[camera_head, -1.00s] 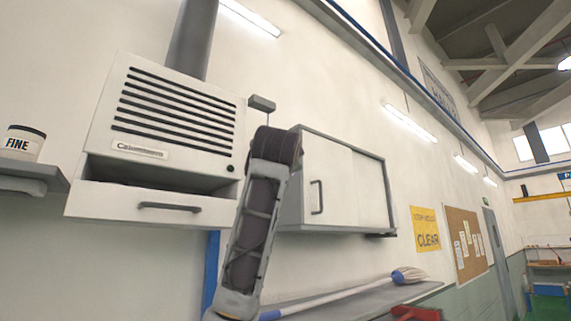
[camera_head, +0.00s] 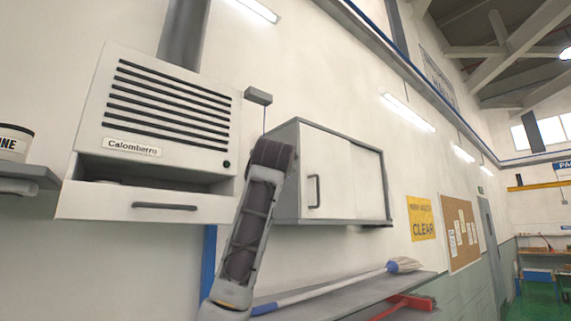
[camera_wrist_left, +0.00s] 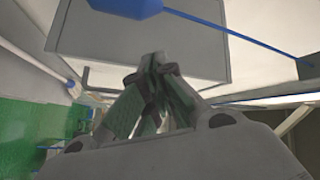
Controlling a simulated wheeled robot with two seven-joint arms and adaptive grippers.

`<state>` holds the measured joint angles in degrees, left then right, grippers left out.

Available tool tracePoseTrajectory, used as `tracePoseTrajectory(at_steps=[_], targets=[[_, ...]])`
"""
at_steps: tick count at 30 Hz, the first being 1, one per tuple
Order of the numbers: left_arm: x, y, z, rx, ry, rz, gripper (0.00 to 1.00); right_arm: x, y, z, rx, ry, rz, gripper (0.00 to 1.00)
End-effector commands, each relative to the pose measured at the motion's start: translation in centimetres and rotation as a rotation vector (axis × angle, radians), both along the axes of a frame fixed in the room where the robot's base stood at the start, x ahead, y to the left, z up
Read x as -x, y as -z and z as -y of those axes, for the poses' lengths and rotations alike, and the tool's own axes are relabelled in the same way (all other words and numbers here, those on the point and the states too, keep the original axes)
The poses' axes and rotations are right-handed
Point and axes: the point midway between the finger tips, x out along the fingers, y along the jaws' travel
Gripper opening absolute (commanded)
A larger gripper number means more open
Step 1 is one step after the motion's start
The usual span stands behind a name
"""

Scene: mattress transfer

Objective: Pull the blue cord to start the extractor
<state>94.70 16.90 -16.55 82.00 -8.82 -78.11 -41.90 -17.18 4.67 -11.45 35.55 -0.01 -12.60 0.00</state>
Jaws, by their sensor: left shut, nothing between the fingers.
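The extractor (camera_head: 88,125) is a white louvred wall unit labelled Calomberro, with a duct above. Right of it, a small grey box (camera_head: 258,96) has the thin blue cord (camera_head: 264,118) hanging from it; my arm hides the lower cord in the head view. In the left wrist view, the cord (camera_wrist_left: 230,33) runs from upper left to a dark box at the right, with a blue handle (camera_wrist_left: 125,7) at the top edge. My left gripper (camera_wrist_left: 158,60) is shut and empty, apart from the handle in the picture. In the head view, my arm hides its fingers. My right gripper is out of view.
A grey-white cabinet (camera_head: 345,180) is on the wall right of my arm.

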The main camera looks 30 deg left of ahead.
Motion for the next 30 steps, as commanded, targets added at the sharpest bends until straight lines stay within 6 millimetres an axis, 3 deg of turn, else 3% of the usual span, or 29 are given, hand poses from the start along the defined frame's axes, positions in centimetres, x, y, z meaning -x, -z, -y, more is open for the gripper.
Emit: tracePoseTrajectory(at_steps=[15, 30], targets=[[1.6, 1.6, -1.8, 0.000, 0.000, 0.000, 0.00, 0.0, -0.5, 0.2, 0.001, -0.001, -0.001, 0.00], [1.8, 1.7, -1.8, 0.000, 0.000, 0.000, 0.00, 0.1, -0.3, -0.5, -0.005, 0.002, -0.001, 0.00]])
